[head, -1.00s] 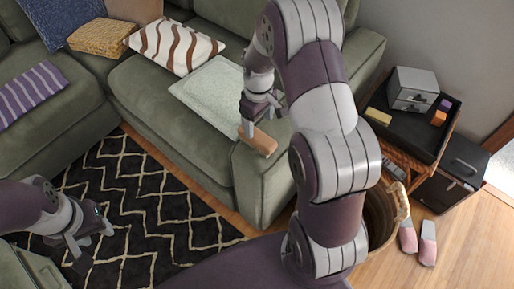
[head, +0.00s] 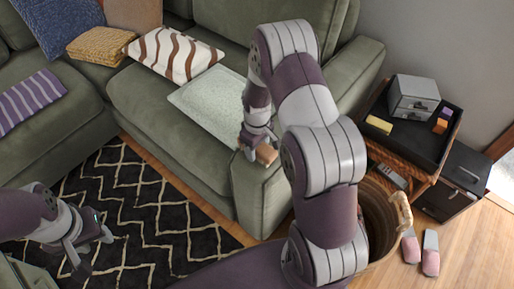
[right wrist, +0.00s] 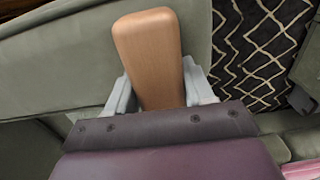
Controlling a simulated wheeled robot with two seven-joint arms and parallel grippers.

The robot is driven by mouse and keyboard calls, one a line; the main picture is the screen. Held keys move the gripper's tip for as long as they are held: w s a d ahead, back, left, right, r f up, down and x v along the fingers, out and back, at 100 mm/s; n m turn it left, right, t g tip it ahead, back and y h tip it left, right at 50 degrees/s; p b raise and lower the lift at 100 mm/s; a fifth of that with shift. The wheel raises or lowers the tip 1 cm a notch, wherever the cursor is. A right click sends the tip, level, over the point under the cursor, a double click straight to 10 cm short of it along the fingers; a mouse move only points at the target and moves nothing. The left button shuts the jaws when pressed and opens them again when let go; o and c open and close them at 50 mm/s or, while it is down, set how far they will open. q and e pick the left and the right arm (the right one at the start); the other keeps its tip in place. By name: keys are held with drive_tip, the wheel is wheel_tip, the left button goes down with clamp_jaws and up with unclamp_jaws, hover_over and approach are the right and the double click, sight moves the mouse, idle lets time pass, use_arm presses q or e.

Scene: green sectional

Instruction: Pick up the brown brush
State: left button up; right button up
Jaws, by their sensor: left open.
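The brown brush (head: 266,154) lies on the front end of the green sofa's armrest. In the right wrist view its smooth wooden body (right wrist: 150,50) points away from me between the two grey fingers. My right gripper (head: 255,147) is down at the brush, one finger on each side. Whether the fingers press on it or only stand close beside it I cannot tell. The near end of the brush is hidden behind my gripper's body. My left gripper (head: 92,252) is open and empty above the patterned rug, far from the brush.
The black and white rug (head: 150,215) covers the floor at left. Cushions and a pale folded cloth (head: 210,100) lie on the sofa. A wicker basket (head: 380,225), a black tray table (head: 410,130) and pink slippers (head: 430,255) are at right.

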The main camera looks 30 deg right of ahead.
drive_tip(key=shift+c, duration=0.6)
drive_tip(key=shift+r, duration=0.1)
drive_tip(key=shift+r, duration=0.3)
drive_tip(key=r, duration=0.2)
drive_tip(key=r+p, duration=0.1)
drive_tip(key=r, duration=0.1)
drive_tip(key=shift+s+d, duration=0.2)
drive_tip(key=shift+s, duration=0.05)
drive_tip(key=s+d+r+p, duration=0.1)
drive_tip(key=s+d+r, duration=0.4)
drive_tip(key=s, duration=0.4)
drive_tip(key=shift+s+d+r, duration=0.25)
drive_tip(key=shift+d+r, duration=0.1)
drive_tip(key=shift+r, duration=0.3)
